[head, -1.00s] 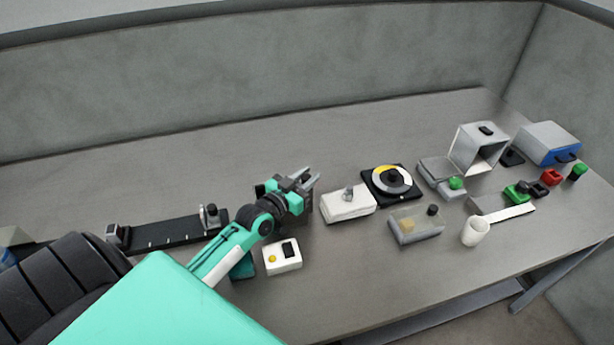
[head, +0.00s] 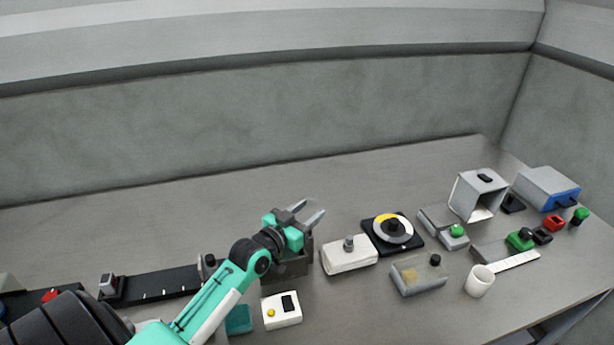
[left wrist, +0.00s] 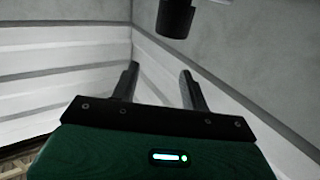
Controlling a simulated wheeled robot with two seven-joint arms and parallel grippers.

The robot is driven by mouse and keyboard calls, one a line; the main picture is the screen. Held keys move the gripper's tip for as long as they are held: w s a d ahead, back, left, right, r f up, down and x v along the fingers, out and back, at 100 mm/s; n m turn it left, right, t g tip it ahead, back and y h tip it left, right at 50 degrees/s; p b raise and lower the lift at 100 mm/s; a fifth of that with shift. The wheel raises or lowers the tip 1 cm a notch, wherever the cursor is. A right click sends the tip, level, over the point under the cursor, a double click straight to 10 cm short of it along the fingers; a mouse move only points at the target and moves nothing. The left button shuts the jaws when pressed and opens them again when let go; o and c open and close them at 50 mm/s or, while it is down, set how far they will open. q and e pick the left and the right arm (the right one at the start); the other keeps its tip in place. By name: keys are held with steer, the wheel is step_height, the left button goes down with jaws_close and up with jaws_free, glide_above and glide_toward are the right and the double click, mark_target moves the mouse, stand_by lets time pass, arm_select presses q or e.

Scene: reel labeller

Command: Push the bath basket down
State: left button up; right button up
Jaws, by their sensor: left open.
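My left gripper (head: 315,214) is open and empty, raised above the table with its fingers pointing to the upper right. A dark grey box (head: 286,268) stands below it, partly hidden by my arm. I cannot tell for sure which thing is the bath basket. A grey see-through tank (head: 420,280) with a yellowish patch and a black knob stands to the right, apart from the gripper. In the left wrist view the two open fingers (left wrist: 159,88) have nothing between them. My right gripper is not in view.
A white box with a metal knob (head: 350,258), a black-and-yellow dial (head: 392,231) and a white cup (head: 479,281) stand to the right. A white box with a yellow button (head: 282,311) is near my forearm. The table's back strip is clear.

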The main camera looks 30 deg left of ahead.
arm_select(q)
step_height(320, 180, up, 14)
steer(key=b, duration=0.1)
steer(key=shift+f, duration=0.1)
stand_by(0.5)
